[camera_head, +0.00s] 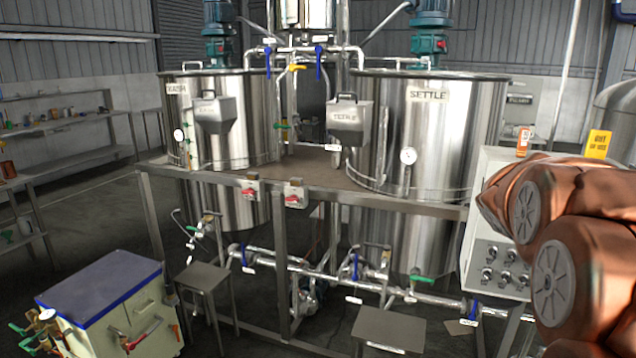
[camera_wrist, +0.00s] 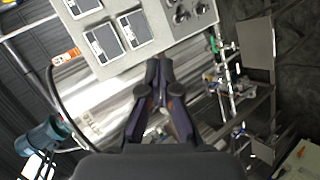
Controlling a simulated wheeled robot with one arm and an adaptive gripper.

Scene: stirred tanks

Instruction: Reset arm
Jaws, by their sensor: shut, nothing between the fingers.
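My arm shows at the right of the head view as copper-coloured joints, folded in front of the control box. My gripper (camera_wrist: 160,75) is in the middle of the wrist view, its dark fingers brought together at the tips with nothing between them. It is not visible in the head view. In the wrist view it points toward the grey control panel (camera_wrist: 160,25) and the shiny tank behind it. How far the fingertips are from the panel I cannot tell.
Two steel tanks, the left one (camera_head: 255,120) and the SETTLE tank (camera_head: 450,130), stand in a metal frame. The control box (camera_head: 480,235) with knobs is close beside my arm. Stools (camera_head: 388,328) and a blue-topped cabinet (camera_head: 100,280) stand in front; pipes with valves run low.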

